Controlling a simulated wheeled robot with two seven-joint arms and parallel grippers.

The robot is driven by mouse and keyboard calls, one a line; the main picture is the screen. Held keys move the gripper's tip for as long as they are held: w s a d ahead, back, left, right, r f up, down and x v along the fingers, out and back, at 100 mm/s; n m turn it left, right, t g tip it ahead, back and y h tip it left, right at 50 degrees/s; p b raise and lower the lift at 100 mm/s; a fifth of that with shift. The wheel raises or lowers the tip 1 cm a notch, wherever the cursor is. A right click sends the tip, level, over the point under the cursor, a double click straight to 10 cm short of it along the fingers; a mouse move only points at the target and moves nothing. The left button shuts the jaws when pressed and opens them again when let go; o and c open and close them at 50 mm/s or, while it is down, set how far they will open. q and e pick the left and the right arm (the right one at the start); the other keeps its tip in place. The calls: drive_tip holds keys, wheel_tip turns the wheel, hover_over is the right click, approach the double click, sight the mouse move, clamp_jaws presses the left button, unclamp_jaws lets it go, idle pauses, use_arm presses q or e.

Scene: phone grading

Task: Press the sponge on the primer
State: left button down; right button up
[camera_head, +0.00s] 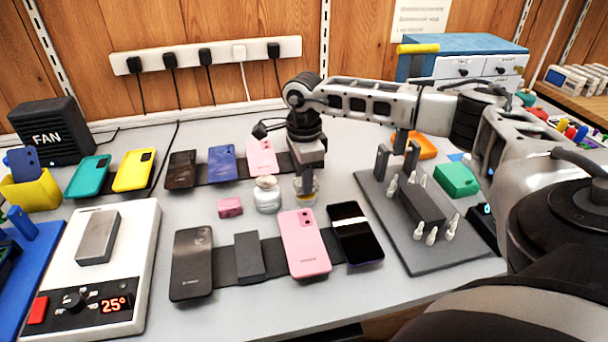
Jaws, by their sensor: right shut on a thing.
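My right gripper (307,180) comes down from above into a small clear jar (313,196) with yellowish contents, which looks like the primer. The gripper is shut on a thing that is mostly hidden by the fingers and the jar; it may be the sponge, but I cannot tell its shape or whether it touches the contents. A round clear glass jar with a pale lid (267,195) stands just left of it. A small pink block (230,206) lies further left on the table. My left gripper is not in view.
Phones lie on dark strips in front of and behind the jars, with a pink phone (304,243) close in front. A grey mat (452,247) with a dark block and white-tipped pieces is at the right. A white heating plate (140,240) is at the left.

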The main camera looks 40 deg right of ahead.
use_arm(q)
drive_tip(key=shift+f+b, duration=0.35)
use_arm(e)
drive_tip(key=shift+f, duration=0.55)
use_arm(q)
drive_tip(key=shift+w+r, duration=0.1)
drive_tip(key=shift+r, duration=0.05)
use_arm(e)
drive_tip(key=shift+r, duration=0.1)
